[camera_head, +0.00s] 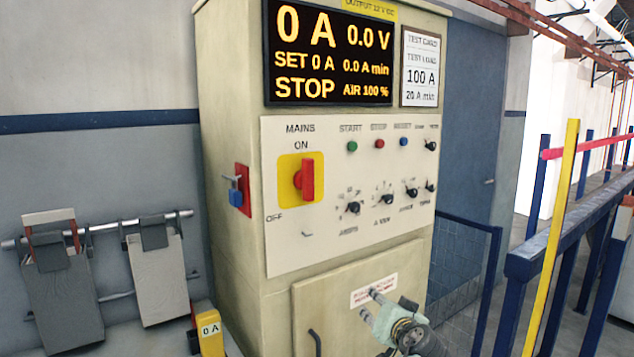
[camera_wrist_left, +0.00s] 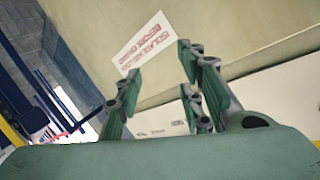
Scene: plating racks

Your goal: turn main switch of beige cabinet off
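The beige cabinet (camera_head: 228,80) stands in the middle of the head view. Its main switch (camera_head: 308,180) is a red handle on a yellow plate; the handle stands vertical, in line with the ON mark above, with OFF at lower left. My left gripper (camera_head: 370,304) is in front of the cabinet's lower door, below and right of the switch. In the left wrist view, the gripper's green fingers (camera_wrist_left: 160,90) are spread apart with nothing between them, facing the beige cabinet front (camera_wrist_left: 200,30). The switch is not in that view. My right gripper is in neither view.
Small knobs (camera_head: 386,199) and START, STOP and RESET buttons (camera_head: 380,144) sit right of the switch. The display (camera_head: 330,52) reads 0 A, 0.0 V, STOP. A blue item on a red plate (camera_head: 240,190) is on the cabinet's side. Blue railings (camera_head: 545,260) stand at right.

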